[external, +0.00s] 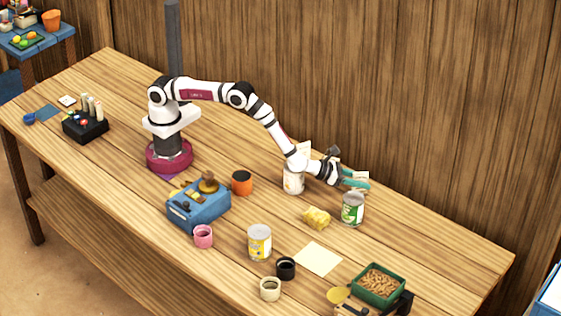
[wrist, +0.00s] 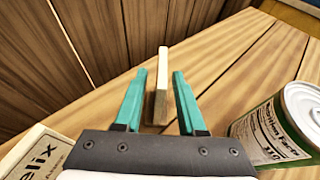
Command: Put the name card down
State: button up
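The name card (wrist: 162,85) shows nearly edge-on in the wrist view as a thin, pale upright slab. It stands between the two teal fingers of my gripper (wrist: 160,92), with a visible gap on each side. My gripper is open around the card and not pressed on it. In the external view my gripper (external: 355,183) is low over the right back part of the table, behind the green can. A pale bit of the card (external: 362,175) shows by the fingers there. I cannot tell whether the card's lower edge touches the wood.
A green-labelled can (wrist: 275,125) stands close on the right in the wrist view; a box lettered "elix" (wrist: 35,152) is at lower left. The back right tabletop is clear.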

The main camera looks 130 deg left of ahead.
jog(key=shift+r, duration=0.2)
jog(key=v, duration=0.7)
jog(key=shift+s+d+r, duration=0.1)
jog(key=shift+s+d, duration=0.05)
jog(key=shift+d+r, duration=0.1)
jog(key=s+d+r+m+h, duration=0.1)
jog(key=d+r+m+h, duration=0.5)
jog(key=d+r+m, duration=0.5)
jog(key=s+d+r+m+g+h, duration=0.35)
jog(key=s+d+m, duration=0.85)
jog(key=m, duration=0.6)
jog(key=s+a+r+m+g+y, duration=0.1)
jog(key=s+m+g, duration=0.5)
jog(key=s+m, duration=1.5)
jog(key=s+a, duration=0.1)
jog(key=s, duration=0.8)
jog(key=shift+s+r+m+y, duration=0.3)
jog(key=shift+y, duration=0.05)
jog(key=shift+a, duration=0.1)
dwell(0.5)
